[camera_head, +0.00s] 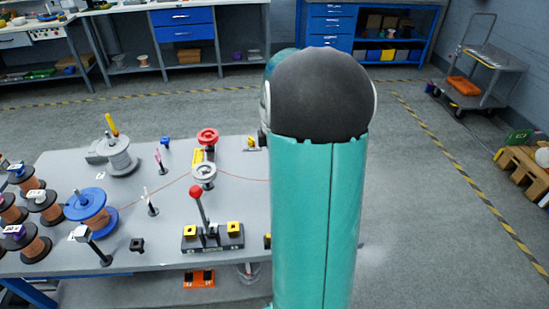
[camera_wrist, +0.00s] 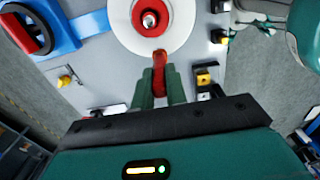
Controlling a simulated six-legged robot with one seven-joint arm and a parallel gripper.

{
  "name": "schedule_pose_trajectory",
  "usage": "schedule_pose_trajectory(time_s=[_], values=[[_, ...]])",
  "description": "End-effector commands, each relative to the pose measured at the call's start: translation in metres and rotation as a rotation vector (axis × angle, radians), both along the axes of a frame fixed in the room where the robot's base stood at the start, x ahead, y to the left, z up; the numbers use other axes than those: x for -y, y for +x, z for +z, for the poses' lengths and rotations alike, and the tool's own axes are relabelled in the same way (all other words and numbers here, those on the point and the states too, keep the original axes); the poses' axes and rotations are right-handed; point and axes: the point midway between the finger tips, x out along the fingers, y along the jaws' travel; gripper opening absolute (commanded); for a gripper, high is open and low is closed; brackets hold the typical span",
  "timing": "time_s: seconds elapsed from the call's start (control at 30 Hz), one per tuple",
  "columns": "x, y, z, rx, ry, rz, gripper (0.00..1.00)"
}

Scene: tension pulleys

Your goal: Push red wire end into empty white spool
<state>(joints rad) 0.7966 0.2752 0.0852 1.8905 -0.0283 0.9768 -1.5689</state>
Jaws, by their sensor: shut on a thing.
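In the wrist view my gripper (camera_wrist: 160,88) is shut on a short, thick red piece (camera_wrist: 159,62), which looks like the red wire end. The tip of the red piece overlaps the near rim of a white spool (camera_wrist: 188,22) with a red ring and a metal hub; I cannot tell if it touches. In the head view the thin red wire (camera_head: 240,177) runs from the blue spool (camera_head: 88,208) past the grey pulley (camera_head: 204,172) and then behind my arm. My gripper and the white spool are hidden there.
A blue piece with a red handle (camera_wrist: 30,28) stands left of the white spool in the wrist view. In the head view a red-topped lever (camera_head: 197,191) rises from a black base, and several copper spools crowd the left of the grey table (camera_head: 170,218).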

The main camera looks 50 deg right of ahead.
Motion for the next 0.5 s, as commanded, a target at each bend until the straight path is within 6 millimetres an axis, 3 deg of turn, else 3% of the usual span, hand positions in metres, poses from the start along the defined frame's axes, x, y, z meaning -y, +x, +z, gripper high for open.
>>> schedule_pose_trajectory(time_s=[0.5], values=[[0.0,0.0,-0.003,0.0,0.0,0.0,0.0]])
